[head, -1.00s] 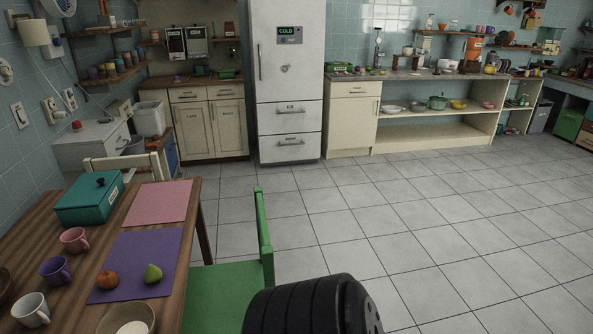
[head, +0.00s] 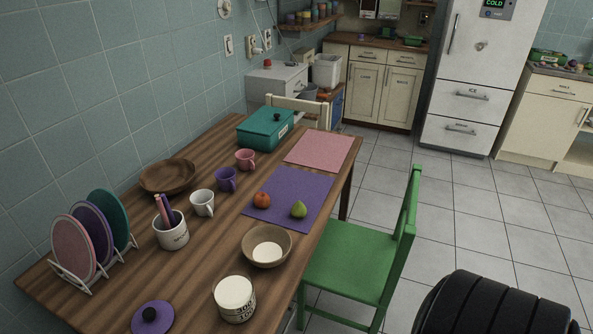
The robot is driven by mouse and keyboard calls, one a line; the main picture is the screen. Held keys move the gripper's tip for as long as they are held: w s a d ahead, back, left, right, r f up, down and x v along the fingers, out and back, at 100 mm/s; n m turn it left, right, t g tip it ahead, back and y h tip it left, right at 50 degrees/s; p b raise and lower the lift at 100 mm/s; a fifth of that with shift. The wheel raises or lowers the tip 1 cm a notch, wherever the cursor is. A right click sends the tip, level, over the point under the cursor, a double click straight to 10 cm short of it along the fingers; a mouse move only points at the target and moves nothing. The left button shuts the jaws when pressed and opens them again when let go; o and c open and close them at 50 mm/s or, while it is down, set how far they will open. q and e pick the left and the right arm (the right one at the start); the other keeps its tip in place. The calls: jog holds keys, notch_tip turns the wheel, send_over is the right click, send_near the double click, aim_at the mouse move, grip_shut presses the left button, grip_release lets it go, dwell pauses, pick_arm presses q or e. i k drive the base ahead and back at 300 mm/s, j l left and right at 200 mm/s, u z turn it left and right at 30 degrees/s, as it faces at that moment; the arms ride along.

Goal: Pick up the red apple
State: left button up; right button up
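A red-orange apple (head: 262,200) sits on a purple placemat (head: 280,221) on the wooden table (head: 222,236). A green pear (head: 299,209) lies on the same mat, just right of the apple. Neither of my grippers shows in the head view. A black ribbed part of my own body fills the bottom right corner, away from the apple.
Purple (head: 227,179), white (head: 203,203) and pink (head: 245,159) mugs stand left of the mat. A bowl (head: 266,246) and a can (head: 235,298) are nearer. A green chair (head: 358,260) stands at the table's right side. Open tiled floor lies right.

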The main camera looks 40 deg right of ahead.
aim_at(261, 199)
jog(key=z, duration=1.15)
